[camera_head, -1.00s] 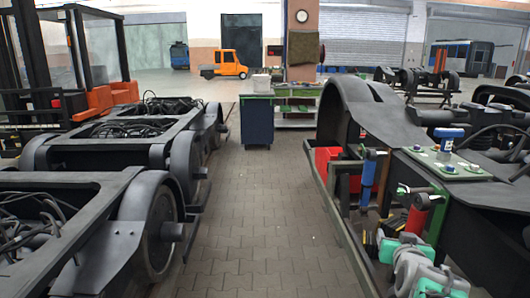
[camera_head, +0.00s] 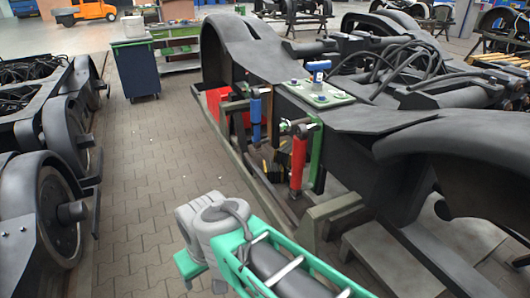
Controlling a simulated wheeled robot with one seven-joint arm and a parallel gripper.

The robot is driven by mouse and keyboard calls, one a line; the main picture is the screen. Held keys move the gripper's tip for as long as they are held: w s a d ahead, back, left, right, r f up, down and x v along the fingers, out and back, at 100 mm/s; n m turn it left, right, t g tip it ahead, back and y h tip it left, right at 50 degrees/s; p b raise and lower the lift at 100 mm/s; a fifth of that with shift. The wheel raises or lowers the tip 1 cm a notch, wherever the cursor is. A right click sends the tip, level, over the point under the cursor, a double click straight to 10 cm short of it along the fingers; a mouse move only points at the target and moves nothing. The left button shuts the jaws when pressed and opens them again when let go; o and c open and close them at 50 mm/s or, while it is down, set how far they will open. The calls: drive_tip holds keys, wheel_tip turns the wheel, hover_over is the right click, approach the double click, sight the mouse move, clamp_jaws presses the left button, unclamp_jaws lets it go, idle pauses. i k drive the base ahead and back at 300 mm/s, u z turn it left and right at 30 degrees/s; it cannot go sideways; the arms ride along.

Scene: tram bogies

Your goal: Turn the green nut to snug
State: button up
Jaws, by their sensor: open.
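On the right-hand bogie (camera_head: 262,66), a pale green plate (camera_head: 322,97) carries a blue-topped part (camera_head: 318,68) and small dark and blue pieces. Below and left of it, a blue cylinder (camera_head: 256,118) and a red cylinder (camera_head: 299,160) stand upright at the bogie's side. A green upright bracket (camera_head: 317,158) is beside the red cylinder. I cannot pick out the green nut for certain; the fittings near the cylinder tops are too small to tell. My grey and teal arm reaches in at the bottom middle, apart from these parts. My gripper's fingertips do not show.
A paved aisle (camera_head: 150,185) runs clear between the two bogies. The left bogie's wheel (camera_head: 48,215) borders it. A dark blue cabinet (camera_head: 137,70) stands at the aisle's far end. A low rail (camera_head: 235,150) runs along the right bogie's side.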

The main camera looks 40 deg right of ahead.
sight(287, 125)
drive_tip(key=z, duration=1.25)
drive_tip(key=k, duration=0.35)
drive_tip(key=u, duration=1.5)
drive_tip(key=i, duration=2.2)
drive_tip(key=z, duration=0.5)
